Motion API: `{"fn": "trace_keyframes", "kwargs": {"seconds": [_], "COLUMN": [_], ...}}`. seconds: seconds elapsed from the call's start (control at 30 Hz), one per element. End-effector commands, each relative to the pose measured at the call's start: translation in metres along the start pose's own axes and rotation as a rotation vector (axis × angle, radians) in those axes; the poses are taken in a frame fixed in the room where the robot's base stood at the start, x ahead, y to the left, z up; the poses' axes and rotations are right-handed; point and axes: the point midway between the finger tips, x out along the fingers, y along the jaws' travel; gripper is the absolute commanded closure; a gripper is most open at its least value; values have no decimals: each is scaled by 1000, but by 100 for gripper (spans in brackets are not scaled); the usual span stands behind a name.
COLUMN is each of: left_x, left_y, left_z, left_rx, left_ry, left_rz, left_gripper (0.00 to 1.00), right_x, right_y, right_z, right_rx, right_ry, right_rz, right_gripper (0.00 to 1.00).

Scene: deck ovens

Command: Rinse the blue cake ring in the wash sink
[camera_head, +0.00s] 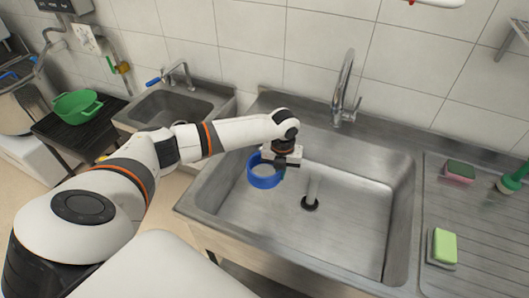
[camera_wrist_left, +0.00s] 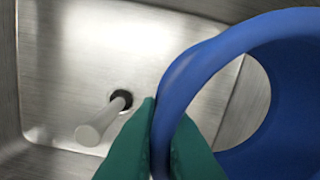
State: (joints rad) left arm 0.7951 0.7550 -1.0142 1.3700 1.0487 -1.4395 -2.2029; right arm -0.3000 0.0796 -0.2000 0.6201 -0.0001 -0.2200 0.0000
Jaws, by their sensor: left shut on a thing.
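The blue cake ring (camera_head: 264,176) is held over the left part of the large steel wash sink (camera_head: 345,222). My left gripper (camera_head: 282,161) is shut on the ring's wall. In the left wrist view, the green fingertips (camera_wrist_left: 160,145) pinch the wall of the blue ring (camera_wrist_left: 270,75), and the sink basin lies below. A standing pipe (camera_head: 312,187) rises from the drain, to the right of the ring; it also shows in the left wrist view (camera_wrist_left: 100,122). The tap (camera_head: 345,90) stands at the back of the sink, and no water is seen. My right gripper is not in view.
A pink-green sponge (camera_head: 459,172), a light green sponge (camera_head: 444,246) and a green brush (camera_head: 513,180) lie on the right drainboard. A smaller sink (camera_head: 172,106) and a green colander (camera_head: 78,106) stand at the left. The basin's right side is clear.

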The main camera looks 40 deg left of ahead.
Motion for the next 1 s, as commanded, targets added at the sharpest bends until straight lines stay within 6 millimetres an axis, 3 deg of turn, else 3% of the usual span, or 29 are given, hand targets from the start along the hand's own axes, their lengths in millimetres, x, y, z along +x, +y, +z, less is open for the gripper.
{"fn": "trace_keyframes", "kwargs": {"seconds": [0.37, 0.8, 1.0], "left_x": [-1, -40, -40], "left_y": [0, 0, 0], "left_z": [0, 0, 0], "left_rx": [0, 0, 1], "left_ry": [0, 0, 0], "left_rz": [0, 0, 0], "left_gripper": [100, 100, 100], "right_x": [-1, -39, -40], "right_y": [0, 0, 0], "right_z": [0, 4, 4], "right_rx": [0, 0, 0], "right_ry": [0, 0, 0], "right_rz": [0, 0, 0], "right_gripper": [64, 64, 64]}}
